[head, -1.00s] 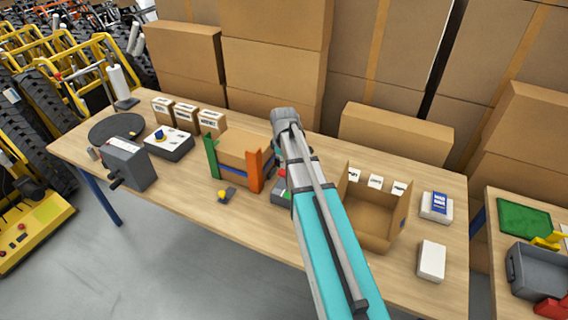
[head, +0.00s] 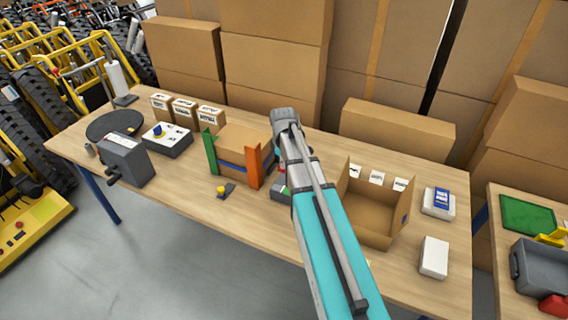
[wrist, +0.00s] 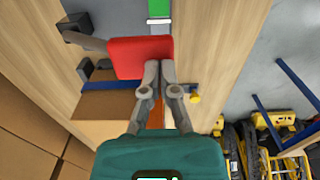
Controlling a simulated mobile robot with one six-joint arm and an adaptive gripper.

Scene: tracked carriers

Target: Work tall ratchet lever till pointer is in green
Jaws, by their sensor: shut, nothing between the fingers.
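My gripper (wrist: 160,66) is shut with nothing between its fingers, and its tips are at the near edge of a red block (wrist: 138,56) in the wrist view. The red block joins a dark grey arm (wrist: 86,38) and looks like the lever's handle. Beyond it is a green strip (wrist: 158,4) with a pale band by it; I cannot make out a pointer. In the head view my arm hides the gripper and most of this device; a grey part of it (head: 279,191) shows beside the arm. Whether the fingers touch the red block is unclear.
An orange post (head: 254,168) and a green post (head: 209,151) flank a cardboard box with a blue band, just left of my arm. A small yellow-knobbed piece (head: 224,190) lies in front. An open carton (head: 368,217) stands right of my arm.

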